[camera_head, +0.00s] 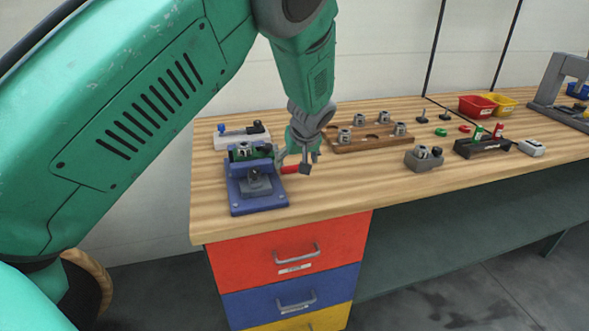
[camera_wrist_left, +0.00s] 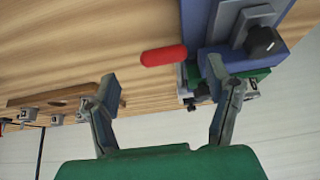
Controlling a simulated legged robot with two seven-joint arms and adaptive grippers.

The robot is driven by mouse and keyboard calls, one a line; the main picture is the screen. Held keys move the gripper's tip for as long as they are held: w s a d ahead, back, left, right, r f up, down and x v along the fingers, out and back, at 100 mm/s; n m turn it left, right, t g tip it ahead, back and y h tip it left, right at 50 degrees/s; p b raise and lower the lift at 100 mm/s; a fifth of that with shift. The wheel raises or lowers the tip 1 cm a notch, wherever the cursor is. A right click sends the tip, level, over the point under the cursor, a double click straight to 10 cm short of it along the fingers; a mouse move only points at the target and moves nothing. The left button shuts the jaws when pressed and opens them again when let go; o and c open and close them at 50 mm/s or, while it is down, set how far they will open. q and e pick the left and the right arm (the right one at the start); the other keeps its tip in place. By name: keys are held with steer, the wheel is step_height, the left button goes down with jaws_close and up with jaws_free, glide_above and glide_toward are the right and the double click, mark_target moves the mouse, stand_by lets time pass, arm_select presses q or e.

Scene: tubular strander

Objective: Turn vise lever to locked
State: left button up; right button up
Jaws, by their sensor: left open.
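The blue vise (camera_head: 262,198) stands at the left end of the wooden bench; part of it also shows at the upper right of the left wrist view (camera_wrist_left: 198,22). Its lever has a red handle (camera_head: 291,169) that sticks out to the right in the head view. In the left wrist view the red handle (camera_wrist_left: 163,55) lies beyond the fingertips, in line with the gap between them. My left gripper (camera_head: 300,163) is open and empty beside the vise, with its spread fingers (camera_wrist_left: 163,82) apart from the handle. My right gripper is not in view.
A wooden block with several metal parts (camera_head: 372,146) stands right of the gripper. A grey holder (camera_head: 424,160) is nearer the front. A pale fixture (camera_head: 228,138) sits behind the vise. The bench front (camera_head: 325,192) is clear.

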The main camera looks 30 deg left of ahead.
arm_select(q)
steer(key=v, duration=0.5)
steer(key=shift+d+r, duration=0.1)
steer(key=shift+d, duration=0.15)
